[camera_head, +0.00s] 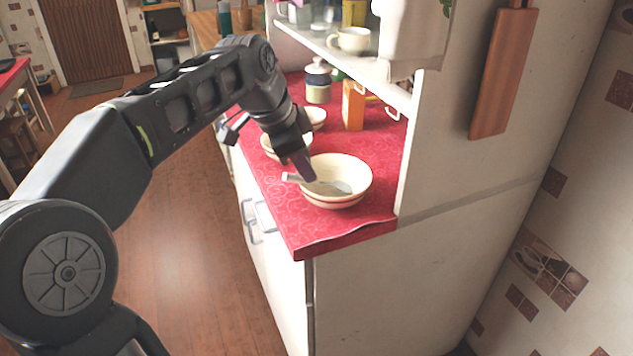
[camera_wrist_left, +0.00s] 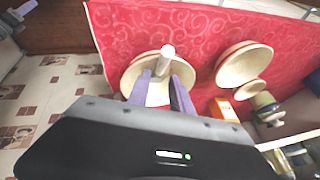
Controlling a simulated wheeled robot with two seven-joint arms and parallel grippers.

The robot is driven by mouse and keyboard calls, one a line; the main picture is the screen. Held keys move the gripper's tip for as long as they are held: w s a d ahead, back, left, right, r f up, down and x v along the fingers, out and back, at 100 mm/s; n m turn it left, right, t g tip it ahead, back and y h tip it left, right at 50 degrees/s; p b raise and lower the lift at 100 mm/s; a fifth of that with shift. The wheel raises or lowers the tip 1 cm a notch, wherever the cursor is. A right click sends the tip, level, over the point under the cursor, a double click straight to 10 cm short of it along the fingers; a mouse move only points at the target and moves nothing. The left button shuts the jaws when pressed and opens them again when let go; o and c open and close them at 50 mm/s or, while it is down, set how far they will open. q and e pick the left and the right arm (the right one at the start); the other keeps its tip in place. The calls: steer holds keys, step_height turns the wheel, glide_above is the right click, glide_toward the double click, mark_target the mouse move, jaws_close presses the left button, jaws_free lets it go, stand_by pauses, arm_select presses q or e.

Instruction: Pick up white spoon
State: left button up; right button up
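The white spoon (camera_head: 333,186) lies in a cream bowl (camera_head: 350,198) near the front corner of the red counter. Its handle rests over the rim and sticks out to the left. In the left wrist view the spoon's handle (camera_wrist_left: 166,57) points up between the fingers, over the same bowl (camera_wrist_left: 134,74). My left gripper (camera_head: 310,178) points down at the bowl's left rim, beside the handle. In the wrist view its two purple fingers (camera_wrist_left: 163,78) stand apart, open, on either side of the handle. Contact with the spoon cannot be told. My right gripper is not in view.
Other bowls (camera_head: 271,150) stand just behind on the red counter (camera_head: 285,214). An orange box (camera_head: 353,105) and a lidded jar (camera_head: 318,88) are farther back. A shelf with a cup (camera_head: 350,40) overhangs the counter. A cutting board (camera_head: 502,75) hangs on the cabinet side.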

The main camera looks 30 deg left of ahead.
mark_target(319, 182)
arm_select(q)
steer(key=x, duration=0.5)
steer(key=shift+c, duration=0.3)
jaws_close()
stand_by(0.5)
